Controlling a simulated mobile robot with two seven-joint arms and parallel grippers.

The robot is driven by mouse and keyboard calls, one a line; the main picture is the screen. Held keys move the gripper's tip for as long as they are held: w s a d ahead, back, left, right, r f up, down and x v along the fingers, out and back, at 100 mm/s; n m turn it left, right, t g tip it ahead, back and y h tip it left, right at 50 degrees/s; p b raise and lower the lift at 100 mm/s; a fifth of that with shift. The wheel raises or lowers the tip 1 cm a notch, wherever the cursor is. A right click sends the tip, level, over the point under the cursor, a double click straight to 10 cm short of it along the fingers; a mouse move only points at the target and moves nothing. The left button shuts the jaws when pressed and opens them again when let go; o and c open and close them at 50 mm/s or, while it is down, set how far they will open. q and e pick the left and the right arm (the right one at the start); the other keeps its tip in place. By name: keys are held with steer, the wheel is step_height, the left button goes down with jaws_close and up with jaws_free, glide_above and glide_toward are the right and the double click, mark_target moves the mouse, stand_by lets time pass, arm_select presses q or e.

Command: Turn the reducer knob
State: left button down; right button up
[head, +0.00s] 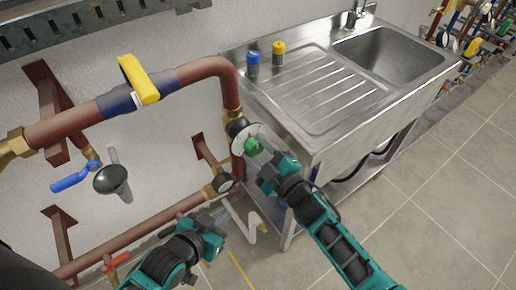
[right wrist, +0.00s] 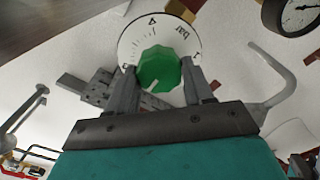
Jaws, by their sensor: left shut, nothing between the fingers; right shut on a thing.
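The green reducer knob (head: 252,146) sits in front of a round white dial plate (head: 241,139) on the pipework, left of the sink. In the right wrist view the knob (right wrist: 160,69) is faceted, with a white pointer mark, and the dial (right wrist: 130,45) carries black scale marks and the word "bar". My right gripper (head: 262,158) reaches the knob from the lower right; in the right wrist view its fingers (right wrist: 160,80) stand on both sides of the knob, shut on it. My left gripper (head: 212,224) is low in front of the pipes, shut and empty, apart from the knob.
A copper-coloured pipe (head: 200,70) with a yellow-handled valve (head: 138,80) runs on the left. A blue lever (head: 75,178) and black funnel (head: 110,180) are near the wall. The steel sink (head: 310,90) stands right; the floor (head: 440,210) there is clear.

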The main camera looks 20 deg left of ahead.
stand_by(0.5)
steer(key=o, duration=1)
steer(key=shift+o, duration=0.2)
steer(key=shift+d, duration=0.1)
steer(key=v, duration=1.3)
steer(key=shift+p, duration=0.3)
steer(key=s+d+f+m+t+h, duration=0.1)
steer(key=d+f+m+t+h, duration=0.1)
steer(key=d+m+h, duration=0.5)
steer(key=d+f+m, duration=0.1)
steer(key=d+m, duration=0.2)
steer(key=m, duration=0.1)
steer(key=shift+s+d+f+h, duration=0.2)
steer(key=shift+s+f+h, duration=0.1)
steer(key=shift+f+h, duration=0.1)
steer(key=s+d+f+m+h, duration=0.1)
steer(key=s+d+m, duration=0.1)
steer(key=d, duration=0.1)
steer(key=s+d+f+m+g+h, duration=0.1)
steer(key=s+d+m+h, duration=0.1)
steer(key=d, duration=0.2)
steer(key=s+d+f+m+g+h, duration=0.1)
steer(key=s+d+f+m, duration=0.1)
steer(key=d, duration=0.1)
steer(key=shift+s+d, duration=0.15)
steer(key=shift+s, duration=0.05)
steer(key=shift+c, duration=0.2)
